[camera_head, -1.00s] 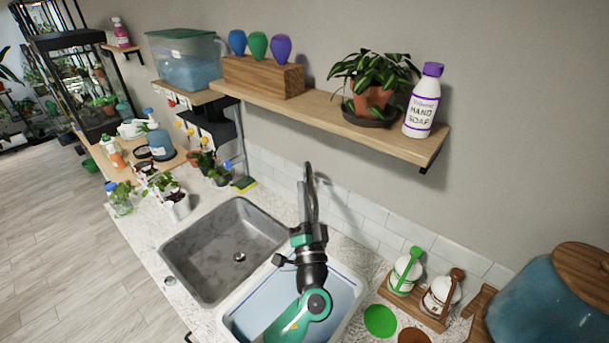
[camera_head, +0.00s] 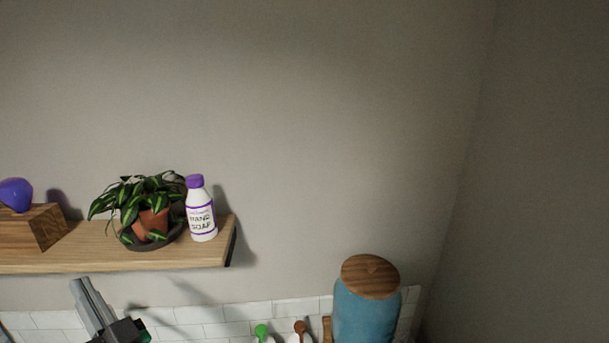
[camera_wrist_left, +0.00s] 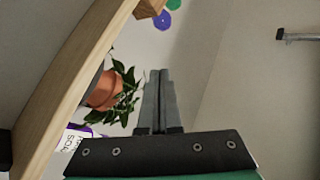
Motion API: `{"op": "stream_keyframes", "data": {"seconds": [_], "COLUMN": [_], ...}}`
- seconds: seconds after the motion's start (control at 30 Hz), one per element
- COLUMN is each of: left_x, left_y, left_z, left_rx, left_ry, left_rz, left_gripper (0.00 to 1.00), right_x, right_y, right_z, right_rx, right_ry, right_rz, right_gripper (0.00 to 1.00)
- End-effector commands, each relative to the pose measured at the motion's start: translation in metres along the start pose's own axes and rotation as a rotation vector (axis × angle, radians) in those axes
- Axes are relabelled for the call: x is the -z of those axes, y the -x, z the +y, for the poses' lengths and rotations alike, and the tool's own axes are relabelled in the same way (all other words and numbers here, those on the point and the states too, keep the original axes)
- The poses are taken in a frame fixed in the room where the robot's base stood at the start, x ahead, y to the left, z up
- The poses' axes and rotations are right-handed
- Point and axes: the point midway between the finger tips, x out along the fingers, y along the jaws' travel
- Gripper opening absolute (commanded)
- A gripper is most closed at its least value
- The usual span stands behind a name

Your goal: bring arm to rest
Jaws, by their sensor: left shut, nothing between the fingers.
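My left gripper (camera_head: 88,300) shows at the lower left of the head view, in front of the wall just below the wooden shelf. Its fingers are together, point up and hold nothing. In the left wrist view the shut fingers (camera_wrist_left: 157,100) stand side by side in the middle, with nothing between them. The shelf edge (camera_wrist_left: 62,90) and the potted plant (camera_wrist_left: 108,92) lie left of them in that view. The rest of my left arm is out of the head view. My right gripper is in neither view.
The shelf (camera_head: 90,260) carries a potted plant (camera_head: 150,222), a hand soap bottle (camera_head: 201,212) and a wooden block (camera_head: 35,228) with a purple bulb (camera_head: 16,194). A blue jar (camera_head: 364,315) with a wooden lid stands lower right. The wall above and right is bare.

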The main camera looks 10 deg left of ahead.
Motion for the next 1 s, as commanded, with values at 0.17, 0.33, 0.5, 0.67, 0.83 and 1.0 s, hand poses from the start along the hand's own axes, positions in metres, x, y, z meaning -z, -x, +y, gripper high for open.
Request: {"op": "stream_keyframes", "data": {"seconds": [0.17, 0.33, 0.5, 0.67, 0.83, 1.0], "left_x": [0.138, 0.260, 0.324, 0.340, 0.334, 0.298], "left_y": [-0.036, -0.013, 0.046, 0.070, 0.072, 0.091], "left_z": [-0.055, -0.107, -0.154, -0.159, -0.155, -0.136], "left_rx": [-0.201, -0.522, -0.787, -0.880, -0.869, -0.869], "left_ry": [0.579, 0.997, 1.169, 1.147, 1.126, 1.127], "left_rz": [0.010, 0.210, 0.466, 0.566, 0.570, 0.568], "left_gripper": [0.00, 0.00, 0.00, 0.00, 0.00, 0.00], "right_x": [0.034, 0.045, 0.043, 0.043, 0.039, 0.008], "right_y": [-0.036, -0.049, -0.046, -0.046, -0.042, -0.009], "right_z": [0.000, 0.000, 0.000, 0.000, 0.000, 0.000], "right_rx": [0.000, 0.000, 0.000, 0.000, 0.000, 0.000], "right_ry": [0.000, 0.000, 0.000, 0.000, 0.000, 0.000], "right_rz": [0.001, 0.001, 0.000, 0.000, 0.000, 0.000], "right_gripper": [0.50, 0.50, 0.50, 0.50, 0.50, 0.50]}}
